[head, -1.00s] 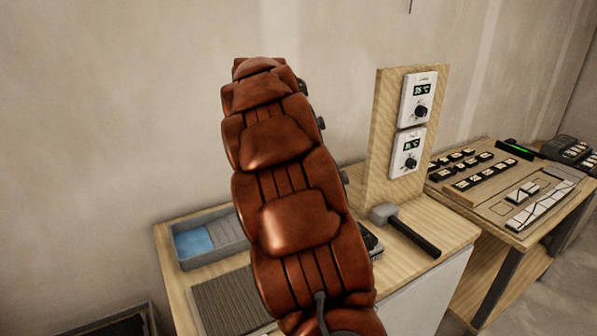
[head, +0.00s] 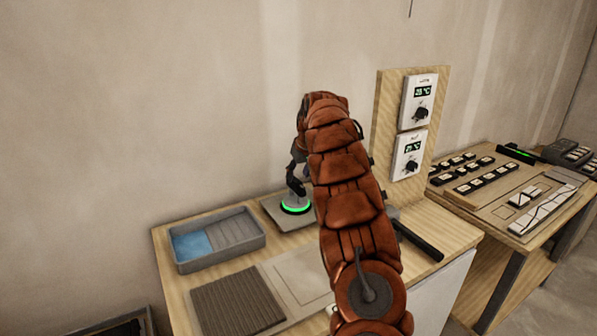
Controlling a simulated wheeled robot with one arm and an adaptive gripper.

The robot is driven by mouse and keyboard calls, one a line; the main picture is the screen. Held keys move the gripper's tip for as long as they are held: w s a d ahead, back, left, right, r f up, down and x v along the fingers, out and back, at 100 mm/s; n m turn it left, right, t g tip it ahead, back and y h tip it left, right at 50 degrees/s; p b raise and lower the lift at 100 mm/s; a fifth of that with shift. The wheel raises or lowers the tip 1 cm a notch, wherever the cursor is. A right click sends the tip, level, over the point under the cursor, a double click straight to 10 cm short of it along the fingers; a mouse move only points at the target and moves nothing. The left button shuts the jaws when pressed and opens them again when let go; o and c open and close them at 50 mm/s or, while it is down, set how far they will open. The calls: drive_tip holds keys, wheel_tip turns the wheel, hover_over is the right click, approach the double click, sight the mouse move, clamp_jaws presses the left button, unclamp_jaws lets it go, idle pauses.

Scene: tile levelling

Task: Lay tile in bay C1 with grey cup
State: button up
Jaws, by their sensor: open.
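A grey plate (head: 272,210) lies at the back of the wooden worktop. On it stands a small round device with a glowing green ring (head: 296,208) and a grey upper part, which may be the grey cup. My gripper (head: 297,188) is open, pointing down just above the ring. Its dark fingers are close to the device's upper part; I cannot tell whether they touch it. A pale outlined panel (head: 292,282) lies in front, partly hidden by my arm. No bay label is readable, so I cannot tell which is C1.
A grey tray (head: 258,212) with a blue patch stands at the back left, a ribbed dark mat (head: 238,300) in front of it. A mallet (head: 420,240) lies right of my arm, beside a wooden post with two thermostats (head: 419,100). A second bench (head: 500,195) stands at right.

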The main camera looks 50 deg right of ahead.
sight(296, 180)
drive_tip(key=shift+p+x, duration=1.05)
drive_tip(key=shift+x, duration=2.3)
drive_tip(key=shift+a, duration=0.1)
clamp_jaws()
